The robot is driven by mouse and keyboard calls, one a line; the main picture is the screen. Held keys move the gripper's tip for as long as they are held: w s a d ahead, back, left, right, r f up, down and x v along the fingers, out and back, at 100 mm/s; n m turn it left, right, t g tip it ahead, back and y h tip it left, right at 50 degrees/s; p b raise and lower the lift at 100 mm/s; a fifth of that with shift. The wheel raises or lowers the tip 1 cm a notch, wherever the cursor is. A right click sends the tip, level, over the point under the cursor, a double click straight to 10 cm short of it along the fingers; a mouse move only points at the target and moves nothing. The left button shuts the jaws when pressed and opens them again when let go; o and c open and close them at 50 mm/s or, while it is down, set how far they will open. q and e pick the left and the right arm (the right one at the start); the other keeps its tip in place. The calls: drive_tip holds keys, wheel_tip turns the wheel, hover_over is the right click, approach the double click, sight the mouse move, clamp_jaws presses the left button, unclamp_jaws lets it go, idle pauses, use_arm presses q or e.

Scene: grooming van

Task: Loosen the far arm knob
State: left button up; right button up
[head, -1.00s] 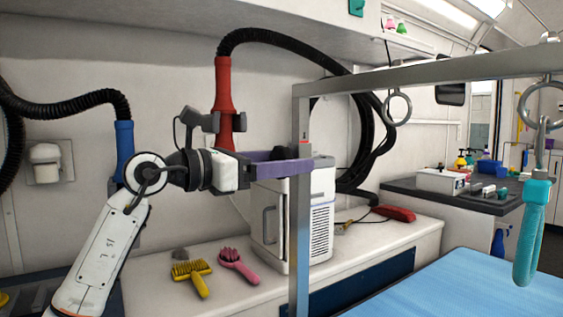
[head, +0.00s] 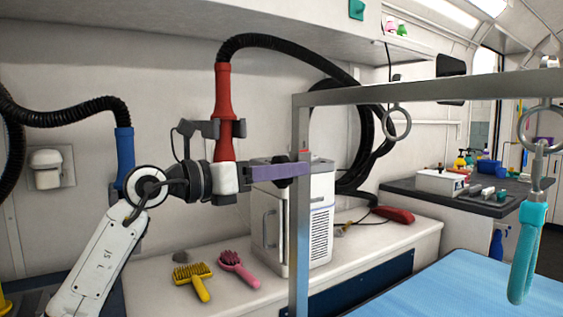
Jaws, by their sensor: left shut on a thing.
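The grooming arm is a grey metal frame with an upright post (head: 299,225) and a long horizontal bar (head: 400,92). My left gripper (head: 300,169), with purple fingers, reaches from the left to the upper part of this post. Its fingers are closed together at the post, on the far arm knob, which the fingers and post hide almost fully. A small red bit (head: 303,152) shows just above the fingertips; I cannot tell whether it belongs to the knob. My right gripper is not in view.
A red dryer nozzle (head: 223,95) on a black hose stands right behind my left wrist. A white cabinet unit (head: 320,220), yellow brush (head: 193,280) and pink brush (head: 238,268) are on the counter. A teal-handled loop (head: 527,255) hangs over the blue table (head: 455,290).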

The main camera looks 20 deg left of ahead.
use_arm(q)
drive_tip(key=shift+r+n+p, duration=0.1)
drive_tip(key=shift+n+p, duration=0.55)
drive_tip(key=shift+n, duration=0.15)
drive_tip(key=shift+n+p, duration=1.1)
drive_tip(key=shift+n, duration=0.1)
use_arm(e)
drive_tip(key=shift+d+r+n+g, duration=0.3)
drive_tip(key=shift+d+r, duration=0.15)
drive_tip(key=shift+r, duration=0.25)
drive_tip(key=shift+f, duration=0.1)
use_arm(q)
drive_tip(key=o, duration=1.1)
drive_tip(key=shift+c, duration=0.2)
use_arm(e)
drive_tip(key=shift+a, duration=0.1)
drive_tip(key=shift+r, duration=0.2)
use_arm(q)
drive_tip(key=shift+s+a, duration=0.1)
drive_tip(key=shift+a, duration=0.05)
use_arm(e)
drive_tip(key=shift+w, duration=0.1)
